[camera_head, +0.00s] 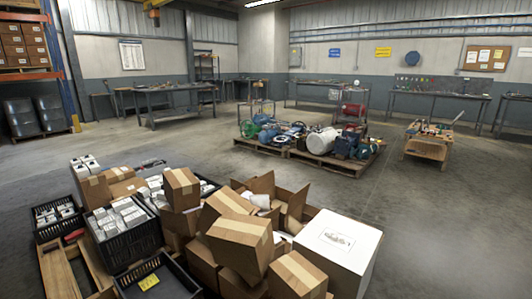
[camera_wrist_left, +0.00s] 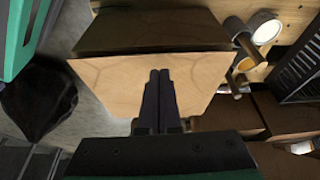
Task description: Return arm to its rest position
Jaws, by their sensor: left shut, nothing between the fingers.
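My left gripper (camera_wrist_left: 160,75) shows in the left wrist view, its two dark fingers together with nothing between them. Behind the fingers is a brown cardboard surface (camera_wrist_left: 105,85), apparently a box with a raised flap. I cannot tell whether the fingers touch it. Neither of my arms shows in the head view, and my right gripper is not seen.
In the head view a pallet (camera_head: 62,275) holds several cardboard boxes (camera_head: 240,245), a white box (camera_head: 340,245) and black crates (camera_head: 128,240). A second pallet (camera_head: 318,162) with mixed parts stands behind. Open floor (camera_head: 440,225) lies to the right.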

